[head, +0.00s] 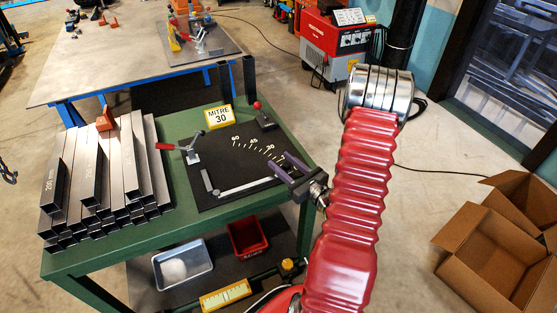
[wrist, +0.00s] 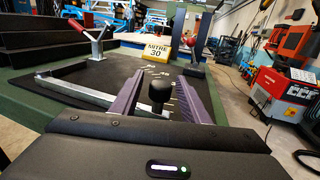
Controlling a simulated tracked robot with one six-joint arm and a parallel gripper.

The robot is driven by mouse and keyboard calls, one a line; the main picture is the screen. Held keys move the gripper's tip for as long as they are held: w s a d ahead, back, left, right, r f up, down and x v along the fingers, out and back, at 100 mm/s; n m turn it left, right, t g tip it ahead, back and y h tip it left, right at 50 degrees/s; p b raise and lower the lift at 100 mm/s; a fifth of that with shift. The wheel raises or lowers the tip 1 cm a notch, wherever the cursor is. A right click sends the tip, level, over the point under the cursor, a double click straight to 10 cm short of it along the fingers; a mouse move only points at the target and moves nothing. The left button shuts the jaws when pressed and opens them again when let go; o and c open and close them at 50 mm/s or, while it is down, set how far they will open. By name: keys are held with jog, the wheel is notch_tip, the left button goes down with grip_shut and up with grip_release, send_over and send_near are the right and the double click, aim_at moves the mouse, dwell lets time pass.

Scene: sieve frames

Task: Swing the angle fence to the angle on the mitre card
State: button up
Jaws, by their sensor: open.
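The yellow mitre card (head: 219,117) reads "MITRE 30" and stands at the back of the green bench; it also shows in the wrist view (wrist: 158,53). The black plate (head: 215,158) carries a white angle scale with 60, 45 and 30 visible. The pale metal angle fence (head: 246,187) lies along the plate's near side, its right end by my gripper, below the 30 mark; it also shows in the wrist view (wrist: 85,91). My gripper (head: 284,160) is open, its purple fingers either side of a black knob (wrist: 160,88). Contact with the knob is unclear.
A red-handled clamp (head: 192,153) stands at the plate's left edge, and a black block with a red ball lever (head: 264,119) behind the scale. Stacked steel tubes (head: 100,185) fill the bench's left. Open cardboard boxes (head: 490,255) lie on the floor at right.

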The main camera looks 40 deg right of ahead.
jog(key=shift+w, duration=1.15)
grip_shut()
